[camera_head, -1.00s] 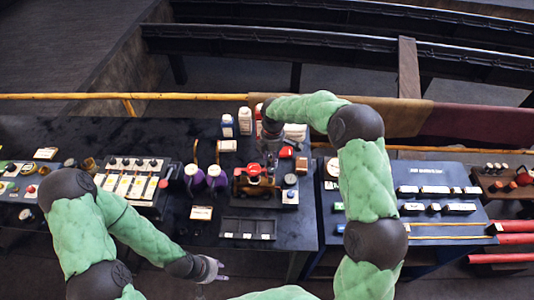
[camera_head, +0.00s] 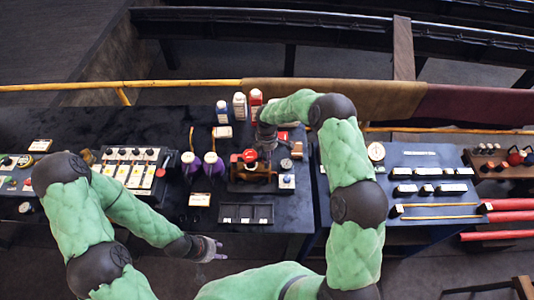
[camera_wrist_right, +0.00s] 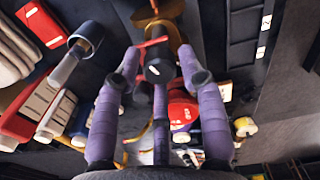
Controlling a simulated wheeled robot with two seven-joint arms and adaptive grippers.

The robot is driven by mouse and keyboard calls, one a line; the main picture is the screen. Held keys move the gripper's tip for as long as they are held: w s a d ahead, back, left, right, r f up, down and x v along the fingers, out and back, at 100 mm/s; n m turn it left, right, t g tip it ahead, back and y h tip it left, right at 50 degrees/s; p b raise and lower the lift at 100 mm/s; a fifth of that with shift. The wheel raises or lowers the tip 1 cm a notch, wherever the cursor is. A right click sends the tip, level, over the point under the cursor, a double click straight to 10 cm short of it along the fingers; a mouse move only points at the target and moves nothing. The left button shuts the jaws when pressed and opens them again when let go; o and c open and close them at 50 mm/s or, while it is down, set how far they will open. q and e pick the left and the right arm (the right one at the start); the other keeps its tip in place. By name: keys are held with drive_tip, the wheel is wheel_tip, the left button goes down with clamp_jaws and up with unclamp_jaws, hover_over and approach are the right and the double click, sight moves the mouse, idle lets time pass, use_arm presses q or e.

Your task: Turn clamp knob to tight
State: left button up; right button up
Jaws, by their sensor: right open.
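A small brown assembly with a round red knob (camera_head: 250,156) on top stands on the dark table; I cannot tell whether this is the clamp knob. My right gripper (camera_head: 267,140) is just behind and right of it, pointing down, partly hidden by its own arm. In the right wrist view its purple fingers (camera_wrist_right: 160,62) are spread open around a dark cylinder with a red bar; whether they touch it is unclear. A rounded red part (camera_wrist_right: 182,106) shows behind the fingers. My left gripper (camera_head: 207,248) is low in front of the table, its jaws too small to read.
Two purple-bodied bottles (camera_head: 213,164) stand left of the assembly. White and red bottles (camera_head: 240,106) stand behind it. A dark compartment tray (camera_head: 262,214) lies in front. A blue table (camera_head: 425,170) adjoins on the right.

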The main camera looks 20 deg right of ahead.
drive_tip(key=shift+f, duration=0.2)
drive_tip(key=shift+c, duration=0.3)
clamp_jaws()
